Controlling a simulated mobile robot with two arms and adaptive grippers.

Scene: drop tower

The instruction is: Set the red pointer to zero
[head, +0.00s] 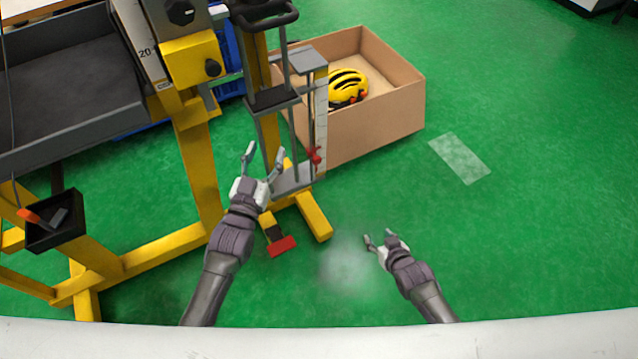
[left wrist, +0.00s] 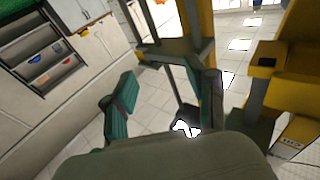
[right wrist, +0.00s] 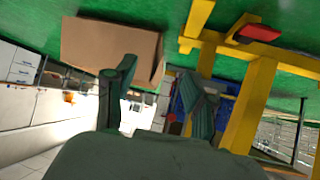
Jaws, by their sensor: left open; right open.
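The red pointer (head: 314,156) is a small red piece at the side of a pale vertical scale (head: 321,118) on the drop tower. It sits near the lower end of the scale, and its exact reading is too small to tell. My left gripper (head: 264,150) is open and empty, in front of the tower's lower guide rods in the head view and left of the pointer. My right gripper (head: 376,238) is open and empty over the green floor, below and right of the pointer.
A cardboard box (head: 385,118) with a yellow helmet (head: 347,87) stands right behind the scale. The yellow tower frame (head: 200,170) and a grey tray (head: 70,85) fill the left. A red foot pedal (head: 282,246) lies low at the tower base.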

